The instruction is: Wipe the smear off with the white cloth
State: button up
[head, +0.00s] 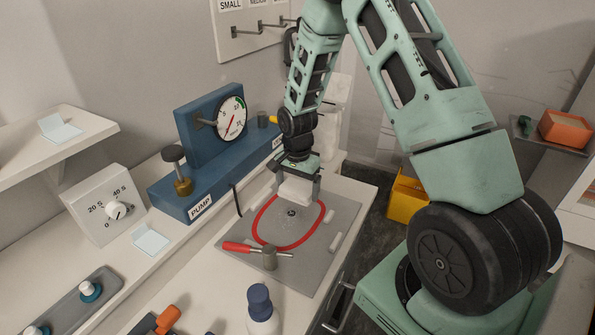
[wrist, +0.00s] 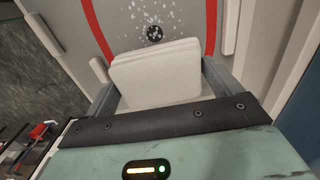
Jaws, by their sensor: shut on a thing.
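My gripper (head: 296,181) is shut on the white cloth (head: 297,189), a folded block held between the two fingers. It is at the far part of the grey plate (head: 335,208), over or near the red ring (head: 262,222). The wrist view shows the cloth (wrist: 156,75) between the fingers. The smear (wrist: 170,14) shows in the wrist view as pale speckles around a dark round hole (wrist: 154,33), inside the red outline. In the head view, faint speckles lie around the hole (head: 291,212). Whether the cloth touches the plate, I cannot tell.
A red-handled clamp (head: 268,257) lies at the plate's near side. The blue pump (head: 197,190) with its gauge (head: 231,119) stands behind left. A blue-capped bottle (head: 261,307) is at the front. A timer dial (head: 108,208) stands at left.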

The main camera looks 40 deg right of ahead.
jog(key=shift+r+p, duration=1.15)
jog(key=shift+r, duration=0.75)
